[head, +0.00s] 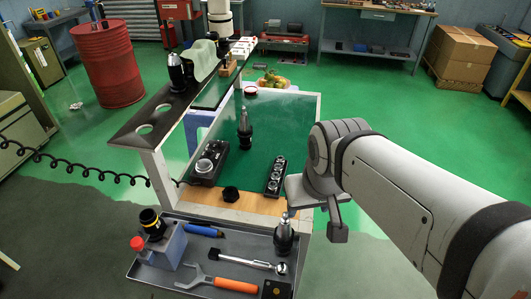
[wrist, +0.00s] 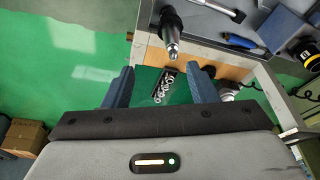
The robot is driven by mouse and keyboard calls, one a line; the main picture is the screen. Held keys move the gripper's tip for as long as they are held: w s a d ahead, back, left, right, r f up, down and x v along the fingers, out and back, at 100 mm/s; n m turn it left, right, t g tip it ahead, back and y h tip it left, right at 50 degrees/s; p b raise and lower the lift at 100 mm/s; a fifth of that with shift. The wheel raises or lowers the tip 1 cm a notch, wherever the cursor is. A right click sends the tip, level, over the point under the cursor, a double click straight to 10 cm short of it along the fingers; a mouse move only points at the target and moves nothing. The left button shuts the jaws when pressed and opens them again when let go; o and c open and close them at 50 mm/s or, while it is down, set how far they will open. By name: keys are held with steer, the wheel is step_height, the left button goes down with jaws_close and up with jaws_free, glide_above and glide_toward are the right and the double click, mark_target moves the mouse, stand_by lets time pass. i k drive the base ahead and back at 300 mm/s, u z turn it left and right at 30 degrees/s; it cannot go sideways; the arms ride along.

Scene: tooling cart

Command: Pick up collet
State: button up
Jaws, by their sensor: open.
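Several small silver collets (head: 276,174) stand in a narrow black rack (head: 270,190) on the cart's upper deck. They also show in the wrist view (wrist: 164,84), between my fingers. I cannot tell which one is meant. My gripper (wrist: 162,76) is open with nothing between its fingers. In the head view my gripper (head: 318,213) is above the deck's right edge, to the right of the rack and apart from it.
A black tool holder (head: 284,238) with a silver tip stands in the grey front tray (head: 210,290); another (head: 244,130) stands on the green deck. A black dial device (head: 209,160) is left of the rack. The tray also holds a wrench (head: 235,285) and a screwdriver (head: 203,230).

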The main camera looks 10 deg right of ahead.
mark_target(274, 176)
steer(key=z, duration=0.05)
steer(key=k, duration=0.55)
steer(key=u, duration=2.55)
steer(key=k, duration=0.9)
steer(key=z, duration=1.7)
steer(key=i, duration=0.95)
